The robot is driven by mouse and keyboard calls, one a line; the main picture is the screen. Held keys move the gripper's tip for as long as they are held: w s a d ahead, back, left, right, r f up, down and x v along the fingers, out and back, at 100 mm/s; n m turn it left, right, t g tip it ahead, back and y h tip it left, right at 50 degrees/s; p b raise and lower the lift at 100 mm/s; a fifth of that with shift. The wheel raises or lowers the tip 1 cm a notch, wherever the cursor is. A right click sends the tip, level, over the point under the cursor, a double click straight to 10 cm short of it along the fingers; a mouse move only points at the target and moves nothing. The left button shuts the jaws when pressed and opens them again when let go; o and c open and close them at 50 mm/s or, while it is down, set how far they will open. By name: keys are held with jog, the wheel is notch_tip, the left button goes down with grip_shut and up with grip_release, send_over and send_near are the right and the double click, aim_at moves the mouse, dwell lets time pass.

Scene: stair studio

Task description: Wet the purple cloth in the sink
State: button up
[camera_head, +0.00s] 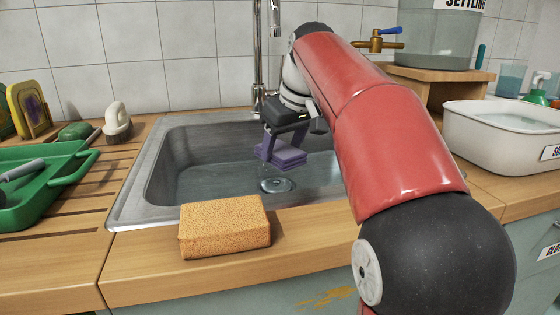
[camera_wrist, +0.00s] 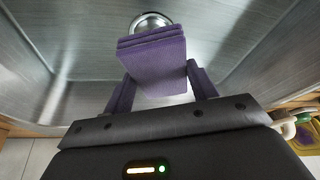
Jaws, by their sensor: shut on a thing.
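The purple cloth (camera_head: 287,157) is a folded block inside the metal sink (camera_head: 157,165), above the basin floor and close to the drain. My gripper (camera_head: 272,150) is shut on it, and its fingers look purple too. In the wrist view the cloth (camera_wrist: 156,62) sits between the two fingers (camera_wrist: 160,85), with the round drain (camera_wrist: 150,20) partly hidden behind it. The chrome faucet (camera_head: 258,60) rises at the back of the sink. I cannot tell whether the cloth is wet.
An orange sponge (camera_head: 225,226) lies on the front counter edge. A green tray (camera_head: 40,190) and a brush (camera_head: 117,122) stand at left. A white basin of water (camera_head: 490,138) stands at right, near a clear tank with a brass tap (camera_head: 377,42).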

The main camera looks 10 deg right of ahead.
aim_at(283, 150)
jog(key=shift+r+p, duration=2.3)
jog(key=shift+r, duration=1.4)
jog(key=shift+r, duration=0.1)
notch_tip(283, 150, up, 4)
jog(key=shift+f, duration=0.1)
